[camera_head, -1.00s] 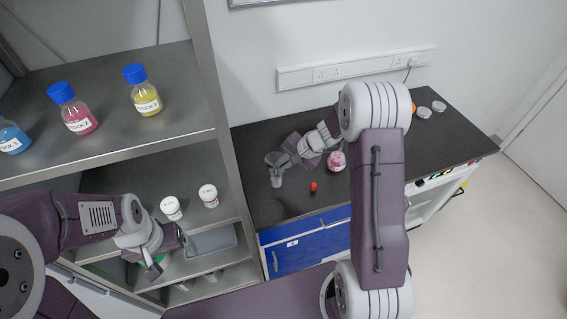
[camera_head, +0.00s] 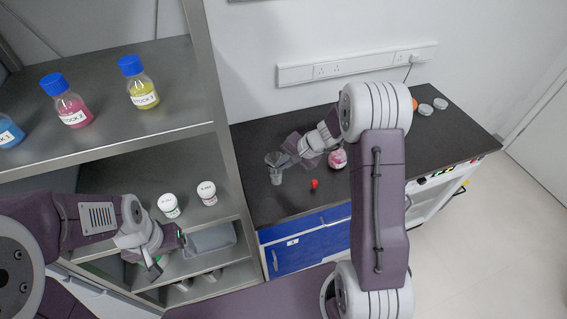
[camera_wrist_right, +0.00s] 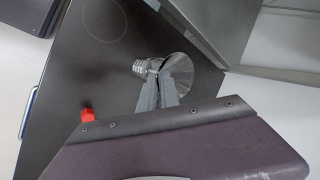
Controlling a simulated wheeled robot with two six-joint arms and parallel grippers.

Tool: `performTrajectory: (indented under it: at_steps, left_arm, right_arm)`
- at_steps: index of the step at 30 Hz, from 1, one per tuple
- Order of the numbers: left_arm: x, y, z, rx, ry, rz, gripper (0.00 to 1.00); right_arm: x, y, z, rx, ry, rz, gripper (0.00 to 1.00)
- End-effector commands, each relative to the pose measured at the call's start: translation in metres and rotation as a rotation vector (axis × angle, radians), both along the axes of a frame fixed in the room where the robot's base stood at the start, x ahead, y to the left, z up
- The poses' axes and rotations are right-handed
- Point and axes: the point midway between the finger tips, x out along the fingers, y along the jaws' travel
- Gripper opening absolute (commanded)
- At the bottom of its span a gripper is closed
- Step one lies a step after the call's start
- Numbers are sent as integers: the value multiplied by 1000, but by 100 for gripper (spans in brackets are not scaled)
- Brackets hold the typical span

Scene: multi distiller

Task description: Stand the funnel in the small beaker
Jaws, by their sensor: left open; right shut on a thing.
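The clear funnel (camera_head: 274,159) is at the left part of the dark bench, mouth up, with the small beaker (camera_head: 276,177) directly below it. In the right wrist view the funnel's cone (camera_wrist_right: 180,70) shows beyond my fingertips, and the ribbed clear beaker (camera_wrist_right: 139,68) shows at its narrow end. Whether the stem is inside the beaker I cannot tell. My right gripper (camera_head: 287,158) is shut on the funnel; its fingers (camera_wrist_right: 160,80) hide part of it. My left gripper (camera_head: 170,252) is open and empty in front of the lower shelves.
The metal shelf post (camera_head: 226,135) stands left of the funnel. White jars (camera_head: 169,205) stand on the middle shelf.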

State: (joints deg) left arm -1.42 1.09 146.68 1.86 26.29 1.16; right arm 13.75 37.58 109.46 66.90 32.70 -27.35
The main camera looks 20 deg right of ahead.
Motion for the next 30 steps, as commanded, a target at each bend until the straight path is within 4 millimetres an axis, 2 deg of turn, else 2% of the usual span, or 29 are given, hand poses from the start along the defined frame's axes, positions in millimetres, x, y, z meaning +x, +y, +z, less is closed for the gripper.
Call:
performTrajectory:
  at_steps: [21,22,24,30]
  left_arm:
    - [0,0,-15,0,0,0,82]
    - [0,0,-14,0,0,0,82]
    - [0,0,-14,0,0,0,82]
    - [0,0,-14,0,0,0,82]
  right_arm:
    - [0,0,-13,0,0,0,0]
    - [0,0,-12,0,0,0,14]
    - [0,0,-12,0,0,0,31]
    - [-1,0,-14,0,3,0,31]
